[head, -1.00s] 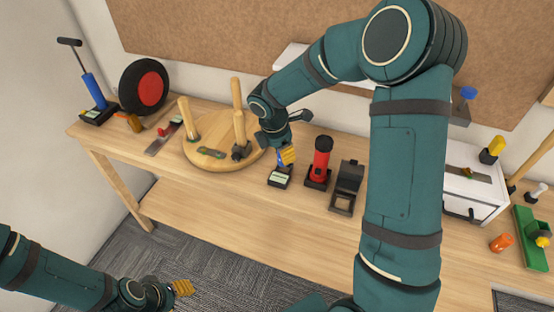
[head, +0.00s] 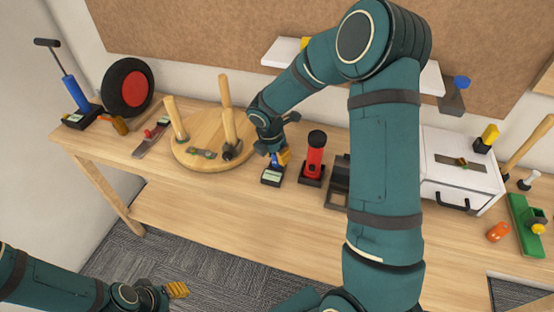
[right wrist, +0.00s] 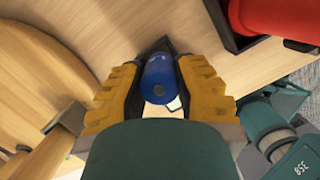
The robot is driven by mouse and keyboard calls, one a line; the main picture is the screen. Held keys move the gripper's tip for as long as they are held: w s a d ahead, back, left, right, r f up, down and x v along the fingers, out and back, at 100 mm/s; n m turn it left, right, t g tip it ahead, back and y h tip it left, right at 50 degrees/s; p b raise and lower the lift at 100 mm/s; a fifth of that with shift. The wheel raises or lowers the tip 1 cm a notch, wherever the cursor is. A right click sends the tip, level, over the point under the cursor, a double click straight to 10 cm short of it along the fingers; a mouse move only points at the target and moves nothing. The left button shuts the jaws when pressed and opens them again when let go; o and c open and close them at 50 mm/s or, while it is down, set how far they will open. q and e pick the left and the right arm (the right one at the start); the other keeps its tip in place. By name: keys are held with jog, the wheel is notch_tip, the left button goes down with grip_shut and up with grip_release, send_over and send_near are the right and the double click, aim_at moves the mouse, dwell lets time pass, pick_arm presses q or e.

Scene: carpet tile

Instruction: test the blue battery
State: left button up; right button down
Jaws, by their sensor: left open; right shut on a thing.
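The blue battery (right wrist: 158,80) is between the yellow fingers of my right gripper (right wrist: 158,92), which is shut on it. In the head view my right gripper (head: 281,158) is low over the bench, directly at a black tester (head: 272,176) with a pale display. A bit of blue shows just above the tester. I cannot tell whether the battery touches the tester's contacts, and the display is too small to read. My left gripper (head: 177,289) is open and empty, low in front of the bench, over the carpet.
A red flashlight (head: 315,156) in a black base stands just right of the tester. A round wooden stool top (head: 190,155) with legs lies to its left. A black bracket (head: 337,190) is partly hidden by my right arm. The bench front (head: 240,215) is clear.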

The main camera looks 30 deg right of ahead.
jog(key=shift+x, duration=0.9)
jog(key=shift+a, duration=0.2)
jog(key=shift+f, duration=0.15)
jog(key=c, duration=0.8)
grip_release()
jog(key=shift+c, duration=0.2)
